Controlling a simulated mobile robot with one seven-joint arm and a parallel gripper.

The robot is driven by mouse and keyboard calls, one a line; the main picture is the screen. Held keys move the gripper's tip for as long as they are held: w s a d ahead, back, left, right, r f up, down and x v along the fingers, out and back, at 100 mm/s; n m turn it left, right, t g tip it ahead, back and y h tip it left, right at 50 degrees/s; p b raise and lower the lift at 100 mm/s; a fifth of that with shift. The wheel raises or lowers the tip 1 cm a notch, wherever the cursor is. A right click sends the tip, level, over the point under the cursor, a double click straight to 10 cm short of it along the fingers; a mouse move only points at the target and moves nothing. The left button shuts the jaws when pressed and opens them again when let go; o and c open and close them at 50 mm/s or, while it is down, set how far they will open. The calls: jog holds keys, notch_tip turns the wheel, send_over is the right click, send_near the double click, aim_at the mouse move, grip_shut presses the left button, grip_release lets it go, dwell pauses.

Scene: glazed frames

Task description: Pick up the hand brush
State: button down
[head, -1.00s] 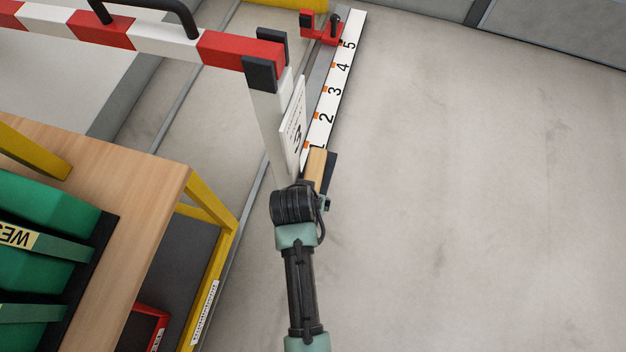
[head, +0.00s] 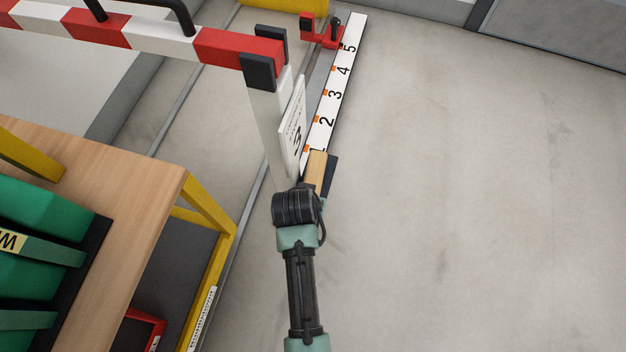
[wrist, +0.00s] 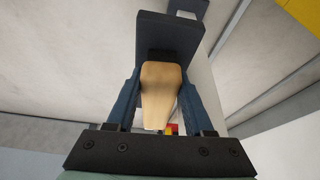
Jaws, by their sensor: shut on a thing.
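The hand brush (head: 316,168) has a pale wooden body with a dark part along its right side. It shows just beyond my wrist in the head view. In the wrist view the wooden body of the hand brush (wrist: 160,92) sits between the two dark blue fingers of my gripper (wrist: 161,88), which is shut on it. A dark block stands at the far end of the wood in that view. In the head view my arm hides the fingers and the near end of the brush.
A red and white barrier (head: 150,38) with a white post (head: 266,120) and sign (head: 293,125) stands close left of the brush. A numbered white strip (head: 334,85) runs beyond it. A wooden-topped bench (head: 130,215) with green crates (head: 40,215) is at left. The floor at right is clear.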

jog(key=shift+r, duration=0.1)
jog(key=shift+r+p, duration=0.55)
jog(key=shift+p, duration=0.05)
jog(key=r+p, duration=0.3)
jog(key=shift+s, duration=0.2)
jog(key=s+a+p, duration=0.4)
jog(key=s+p, duration=0.2)
jog(key=s, duration=1.1)
jog(key=shift+f+p, duration=0.3)
jog(key=shift+f, duration=0.1)
